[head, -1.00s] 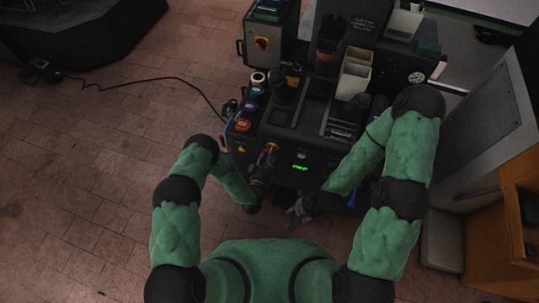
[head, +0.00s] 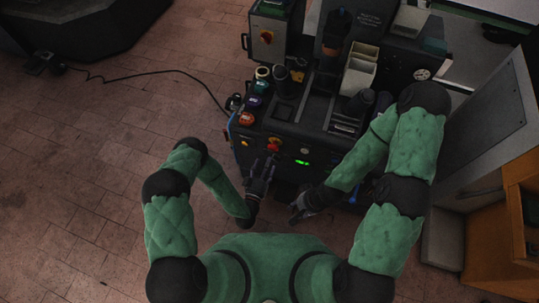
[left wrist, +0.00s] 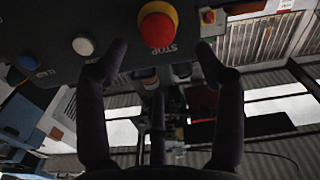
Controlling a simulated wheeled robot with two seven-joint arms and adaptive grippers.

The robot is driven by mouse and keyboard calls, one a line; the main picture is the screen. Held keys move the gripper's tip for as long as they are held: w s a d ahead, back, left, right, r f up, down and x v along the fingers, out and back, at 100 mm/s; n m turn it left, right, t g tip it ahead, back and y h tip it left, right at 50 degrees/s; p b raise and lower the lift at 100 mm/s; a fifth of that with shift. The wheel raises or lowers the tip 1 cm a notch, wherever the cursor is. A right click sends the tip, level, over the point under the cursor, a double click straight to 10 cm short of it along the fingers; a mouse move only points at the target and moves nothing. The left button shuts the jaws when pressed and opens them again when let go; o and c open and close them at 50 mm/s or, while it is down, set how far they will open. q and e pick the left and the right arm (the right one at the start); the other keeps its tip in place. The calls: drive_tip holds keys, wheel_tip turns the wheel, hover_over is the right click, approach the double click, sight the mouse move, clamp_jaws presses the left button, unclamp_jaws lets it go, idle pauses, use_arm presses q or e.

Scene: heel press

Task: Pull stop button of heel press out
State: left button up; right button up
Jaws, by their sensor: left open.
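The stop button (head: 274,144) is a red knob on the front edge of the dark heel press (head: 285,168). In the left wrist view the red stop button (left wrist: 158,28) has a yellow collar and the word STOP beside it. My left gripper (head: 264,162) is open and empty, just in front of the press and below the button. In the left wrist view its fingertips (left wrist: 158,62) are spread wide, with the button beyond and between them, apart from both. I cannot tell whether the button is in or out. My right gripper (head: 296,212) hangs low at the right, away from the button.
A green lit display (head: 302,162) is right of the button. A white button (left wrist: 83,46) is on the panel. Floor at the left is open, crossed by a black cable (head: 165,80).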

use_arm(q)
drive_tip(key=shift+v, duration=1.7)
drive_tip(key=shift+w, duration=0.1)
